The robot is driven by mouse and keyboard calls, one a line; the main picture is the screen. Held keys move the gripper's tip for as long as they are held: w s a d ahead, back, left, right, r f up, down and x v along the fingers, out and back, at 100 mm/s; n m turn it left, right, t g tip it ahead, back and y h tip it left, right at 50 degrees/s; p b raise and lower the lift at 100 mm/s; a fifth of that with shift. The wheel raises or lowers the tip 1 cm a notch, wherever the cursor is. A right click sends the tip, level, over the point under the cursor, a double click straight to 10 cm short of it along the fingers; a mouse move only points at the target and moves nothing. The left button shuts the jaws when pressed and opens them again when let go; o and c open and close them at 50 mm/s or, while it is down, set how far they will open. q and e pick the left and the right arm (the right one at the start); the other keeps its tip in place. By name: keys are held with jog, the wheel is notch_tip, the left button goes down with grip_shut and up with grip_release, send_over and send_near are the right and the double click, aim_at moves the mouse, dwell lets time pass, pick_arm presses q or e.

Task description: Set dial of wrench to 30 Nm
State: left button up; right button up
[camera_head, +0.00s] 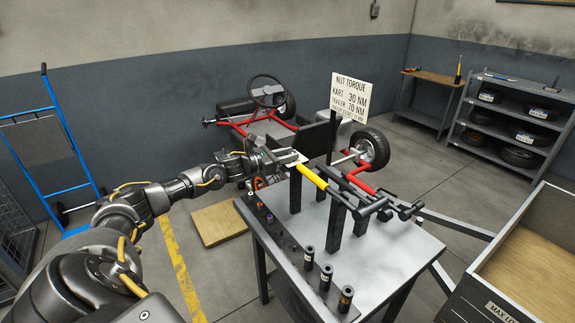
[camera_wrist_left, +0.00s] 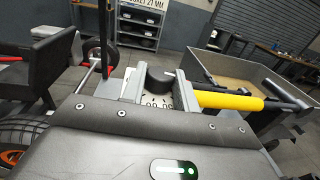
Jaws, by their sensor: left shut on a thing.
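The wrench lies on black stands above the grey workbench, and its yellow handle (camera_head: 312,177) also shows in the left wrist view (camera_wrist_left: 228,101). My left gripper (camera_head: 287,158) is at the left end of the wrench. In the left wrist view its fingers (camera_wrist_left: 160,90) are shut on the dial, a black knob (camera_wrist_left: 158,77) with a pale scale plate (camera_wrist_left: 158,101) beside it. Dark digits show on the plate, but I cannot read the setting. My right gripper is not in view.
A sign (camera_head: 350,98) reads kart 30 NM, trailer 70 NM. The workbench (camera_head: 395,250) carries several dark sockets (camera_head: 326,277) along its front left edge. A red-framed kart (camera_head: 265,130) stands behind, and a grey trailer (camera_head: 500,235) is at the right.

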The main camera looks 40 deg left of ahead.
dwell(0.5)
pick_arm(q)
jog(key=o, duration=1)
jog(key=shift+s+a+f+b, duration=0.1)
jog(key=shift+s+a+b, duration=0.2)
jog(key=shift+s+b, duration=0.1)
jog(key=shift+b+v, duration=1.3)
jog(key=shift+v, duration=3.6)
